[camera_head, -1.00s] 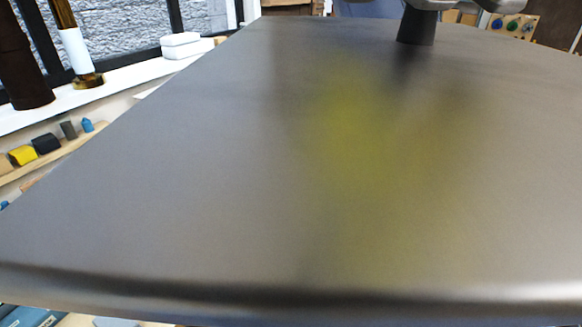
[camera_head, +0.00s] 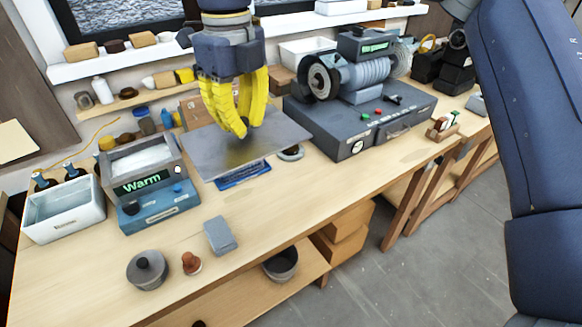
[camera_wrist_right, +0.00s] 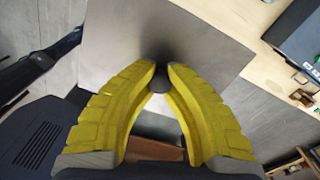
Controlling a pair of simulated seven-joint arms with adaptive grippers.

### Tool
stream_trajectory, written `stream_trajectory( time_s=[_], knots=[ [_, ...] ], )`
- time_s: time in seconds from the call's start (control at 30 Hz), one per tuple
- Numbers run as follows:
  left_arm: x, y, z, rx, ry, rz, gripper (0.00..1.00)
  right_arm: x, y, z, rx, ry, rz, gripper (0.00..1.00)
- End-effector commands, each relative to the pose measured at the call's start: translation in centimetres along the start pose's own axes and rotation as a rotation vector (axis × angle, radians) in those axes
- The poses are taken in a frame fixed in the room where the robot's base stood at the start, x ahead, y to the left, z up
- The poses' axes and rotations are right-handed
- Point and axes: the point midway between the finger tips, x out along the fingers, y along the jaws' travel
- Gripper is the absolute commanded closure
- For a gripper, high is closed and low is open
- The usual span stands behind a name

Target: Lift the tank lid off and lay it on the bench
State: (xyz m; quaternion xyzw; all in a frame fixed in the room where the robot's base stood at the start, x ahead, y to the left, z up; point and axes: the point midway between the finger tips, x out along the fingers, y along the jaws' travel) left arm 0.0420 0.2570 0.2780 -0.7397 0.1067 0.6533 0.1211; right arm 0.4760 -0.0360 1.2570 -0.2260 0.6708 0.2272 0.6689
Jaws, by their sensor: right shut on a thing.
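The tank lid (camera_head: 215,140) is a flat grey metal plate with a dark knob, over the back middle of the bench. My right gripper (camera_head: 243,128), with yellow fingers, comes down from above and is shut on the knob. In the right wrist view the fingertips (camera_wrist_right: 161,72) pinch the knob (camera_wrist_right: 159,84), and the lid (camera_wrist_right: 120,40) spreads beyond them. I cannot tell whether the lid touches anything below. The blue-grey tank (camera_head: 160,207), with a "Warm" display, stands open to the left, apart from the lid. My left gripper is not in view.
A blue item (camera_head: 243,177) shows under the lid's front edge. A dark machine (camera_head: 350,130) stands close right. A white basin (camera_head: 68,218) stands left. A grey block (camera_head: 220,236), brown knob (camera_head: 191,263) and round pot (camera_head: 147,272) lie in front. Bare bench (camera_head: 285,205) shows front right.

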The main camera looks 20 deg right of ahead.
Motion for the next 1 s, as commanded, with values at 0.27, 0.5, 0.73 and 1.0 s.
stream_trajectory(
  time_s=[0.27, 0.5, 0.73, 1.0],
  knots=[
    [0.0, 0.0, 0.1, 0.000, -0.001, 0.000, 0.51, 11.6, -7.5, 3.0, 0.037, 0.004, 0.004, 1.00],
    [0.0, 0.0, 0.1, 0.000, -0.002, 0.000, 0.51, 19.5, -13.6, 2.9, 0.021, 0.003, 0.003, 1.00],
    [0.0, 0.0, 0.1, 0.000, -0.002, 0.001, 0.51, 23.7, -17.3, 2.1, -0.004, 0.002, -0.001, 1.00],
    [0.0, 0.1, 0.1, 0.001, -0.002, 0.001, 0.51, 25.3, -18.5, 1.7, -0.017, 0.002, -0.002, 1.00]
  ],
)
